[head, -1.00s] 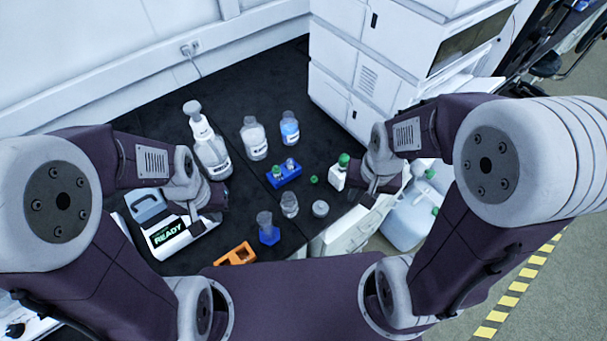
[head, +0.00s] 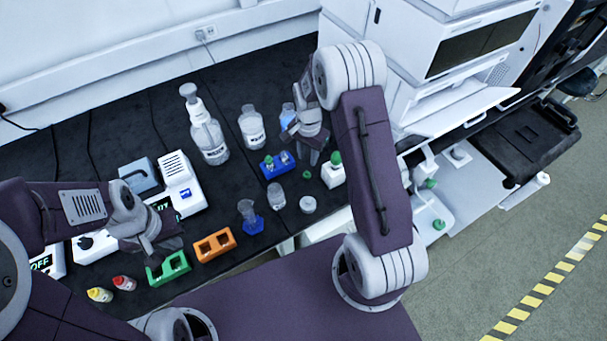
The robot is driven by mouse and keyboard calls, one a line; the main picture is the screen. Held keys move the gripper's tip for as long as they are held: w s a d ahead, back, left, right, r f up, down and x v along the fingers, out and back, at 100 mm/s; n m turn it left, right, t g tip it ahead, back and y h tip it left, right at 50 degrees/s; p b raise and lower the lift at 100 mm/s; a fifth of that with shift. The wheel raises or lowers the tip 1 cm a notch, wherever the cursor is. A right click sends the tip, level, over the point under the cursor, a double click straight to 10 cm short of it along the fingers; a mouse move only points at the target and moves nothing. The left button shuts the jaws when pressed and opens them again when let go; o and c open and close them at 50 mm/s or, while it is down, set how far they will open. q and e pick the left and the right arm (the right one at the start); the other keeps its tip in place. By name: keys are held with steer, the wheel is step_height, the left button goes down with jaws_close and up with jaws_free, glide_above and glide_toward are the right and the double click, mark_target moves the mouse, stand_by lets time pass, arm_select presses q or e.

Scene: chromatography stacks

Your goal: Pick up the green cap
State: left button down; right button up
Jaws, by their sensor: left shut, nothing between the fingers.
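The small green cap (head: 306,174) lies on the black bench top, between the blue vial rack (head: 270,169) and a white bottle with a green top (head: 333,172). My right gripper (head: 314,160) hangs just above and behind the green cap in the picture, apart from it. Its fingers are small and dark, and whether they are open is unclear. My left gripper (head: 150,256) is shut and empty, at the left over the bench near the green rack (head: 168,268).
A clear jar (head: 276,197) and a white-lidded container (head: 308,205) stand in front of the cap. Larger bottles (head: 208,138) stand behind the blue rack. An orange rack (head: 214,245) is at the front edge. A white instrument stack (head: 400,60) bounds the right.

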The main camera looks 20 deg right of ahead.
mark_target(307, 172)
step_height(307, 172, down, 9)
steer(key=shift+s+r+p, duration=0.1)
steer(key=shift+r+p, duration=0.1)
steer(key=shift+p, duration=0.15)
jaws_close()
